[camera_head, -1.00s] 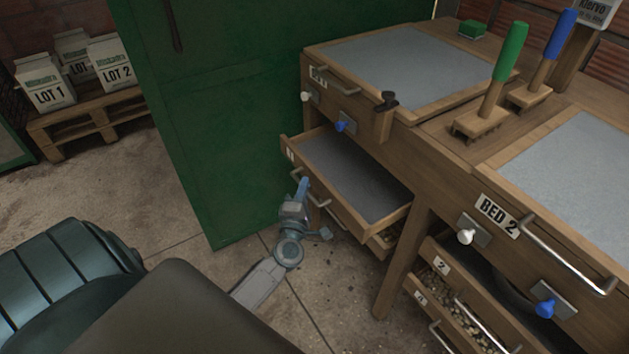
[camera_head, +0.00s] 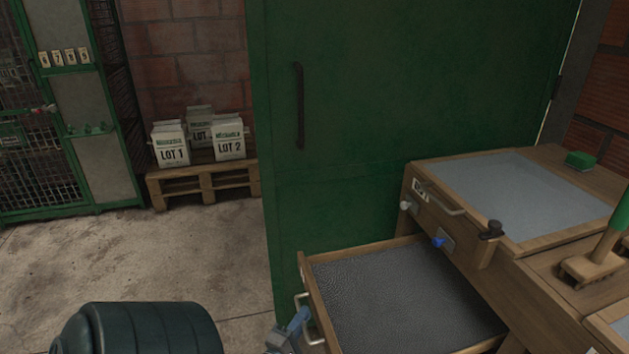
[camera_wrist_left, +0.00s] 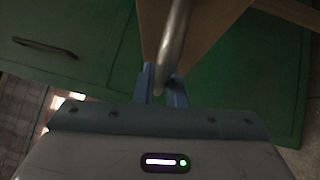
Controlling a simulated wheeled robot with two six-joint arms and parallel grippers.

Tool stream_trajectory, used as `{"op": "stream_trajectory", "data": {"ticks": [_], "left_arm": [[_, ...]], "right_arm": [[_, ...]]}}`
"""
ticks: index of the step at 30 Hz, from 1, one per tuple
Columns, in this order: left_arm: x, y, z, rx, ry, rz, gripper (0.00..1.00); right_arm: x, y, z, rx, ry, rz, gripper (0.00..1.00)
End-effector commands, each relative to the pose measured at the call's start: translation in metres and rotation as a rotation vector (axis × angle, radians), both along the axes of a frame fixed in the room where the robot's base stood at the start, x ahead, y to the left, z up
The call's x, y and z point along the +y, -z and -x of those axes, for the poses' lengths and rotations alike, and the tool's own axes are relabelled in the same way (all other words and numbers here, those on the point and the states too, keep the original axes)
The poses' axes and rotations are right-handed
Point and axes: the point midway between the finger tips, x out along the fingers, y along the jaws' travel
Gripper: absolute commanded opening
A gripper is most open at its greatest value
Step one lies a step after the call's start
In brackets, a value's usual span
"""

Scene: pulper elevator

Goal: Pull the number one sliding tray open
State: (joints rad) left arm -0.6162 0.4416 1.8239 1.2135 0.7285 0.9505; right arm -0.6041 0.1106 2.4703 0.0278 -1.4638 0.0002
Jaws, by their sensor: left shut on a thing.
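The sliding tray (camera_head: 400,290) is a wooden drawer with a dark mesh bottom, and it stands pulled out from under the bed with the grey top (camera_head: 510,195). Its metal handle (camera_head: 308,322) is on the front board at the lower middle of the head view. My left gripper (camera_head: 297,325) is at this handle, partly cut off by the bottom edge. In the left wrist view the blue fingers (camera_wrist_left: 162,85) are shut around the metal handle bar (camera_wrist_left: 174,40), with the wooden tray front behind it. The tray's number is not readable now. My right gripper is not in view.
A tall green cabinet (camera_head: 390,100) stands behind the tray. A pallet (camera_head: 205,182) with white lot bags is at the back left, near a green-framed cage (camera_head: 40,140). A dark green rounded object (camera_head: 140,328) is at the lower left. The concrete floor (camera_head: 150,250) between is clear.

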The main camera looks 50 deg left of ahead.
Motion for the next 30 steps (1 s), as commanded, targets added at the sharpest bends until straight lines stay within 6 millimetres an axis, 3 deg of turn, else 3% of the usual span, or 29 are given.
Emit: {"op": "stream_trajectory", "data": {"ticks": [11,12,15,25,30], "left_arm": [[0.001,0.001,0.002,0.001,-0.001,0.001,0.00],[0.001,0.001,0.002,0.001,-0.001,0.001,0.15],[0.001,0.001,0.002,0.001,-0.001,0.001,0.33],[0.000,0.001,0.005,0.001,-0.001,0.000,0.33],[-0.009,0.006,0.026,0.005,-0.001,0.001,0.33]], "right_arm": [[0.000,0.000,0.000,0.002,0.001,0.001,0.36],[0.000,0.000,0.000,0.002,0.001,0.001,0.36],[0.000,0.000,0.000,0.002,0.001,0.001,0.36],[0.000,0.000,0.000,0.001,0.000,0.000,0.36],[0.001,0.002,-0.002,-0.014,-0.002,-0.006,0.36]]}}
